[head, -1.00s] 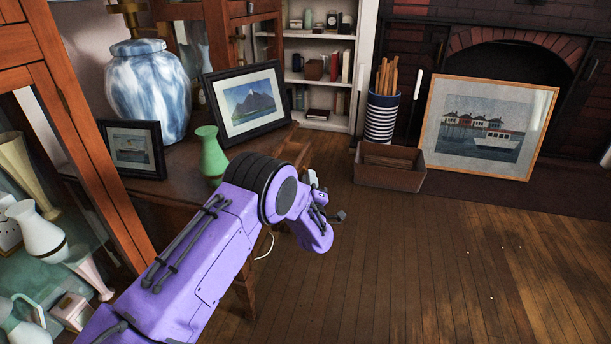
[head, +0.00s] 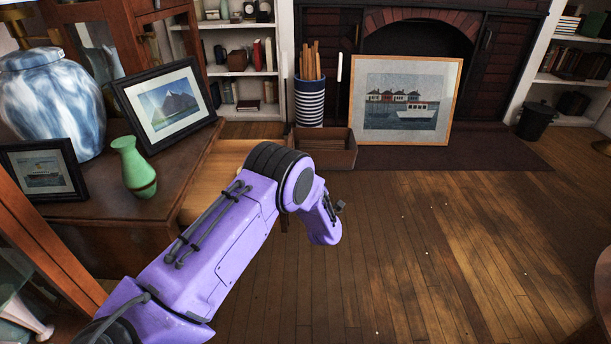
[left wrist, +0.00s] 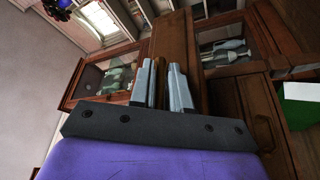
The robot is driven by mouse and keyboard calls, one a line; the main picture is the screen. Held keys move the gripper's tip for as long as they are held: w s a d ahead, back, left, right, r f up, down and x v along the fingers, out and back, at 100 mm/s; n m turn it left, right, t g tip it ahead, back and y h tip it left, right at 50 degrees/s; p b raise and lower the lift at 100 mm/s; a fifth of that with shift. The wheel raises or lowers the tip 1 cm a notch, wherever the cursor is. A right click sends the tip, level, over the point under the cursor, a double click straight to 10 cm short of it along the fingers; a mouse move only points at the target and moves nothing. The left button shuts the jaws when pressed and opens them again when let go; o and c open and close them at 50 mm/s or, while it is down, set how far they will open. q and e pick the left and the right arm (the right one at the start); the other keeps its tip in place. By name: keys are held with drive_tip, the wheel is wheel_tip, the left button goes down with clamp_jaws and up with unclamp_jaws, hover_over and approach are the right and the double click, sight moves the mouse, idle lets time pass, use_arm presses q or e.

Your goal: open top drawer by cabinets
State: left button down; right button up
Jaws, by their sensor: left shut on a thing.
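The top drawer (head: 212,182) is pulled out from the wooden cabinet (head: 120,212), and its pale wooden inside shows behind my left arm in the head view. In the left wrist view the drawer front (left wrist: 168,42) runs up beyond my left gripper (left wrist: 161,80). The two grey fingers are close together, shut at the drawer front; the handle between them is mostly hidden. In the head view my own wrist hides the fingertips. My right gripper is not in view.
On the cabinet top stand a green vase (head: 133,168), a blue-white urn (head: 52,100) and two framed pictures (head: 168,105). A brown box (head: 325,150) and striped bin (head: 310,102) stand beyond the arm.

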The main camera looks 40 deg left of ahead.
use_arm(q)
drive_tip(key=shift+f, duration=0.1)
drive_tip(key=c, duration=1.4)
unclamp_jaws()
drive_tip(key=shift+c, duration=0.2)
drive_tip(key=shift+d, duration=0.1)
drive_tip(key=shift+s+d, duration=0.15)
drive_tip(key=shift+d, duration=0.15)
drive_tip(key=p+v, duration=0.2)
drive_tip(key=v, duration=0.8)
drive_tip(key=shift+p, duration=0.3)
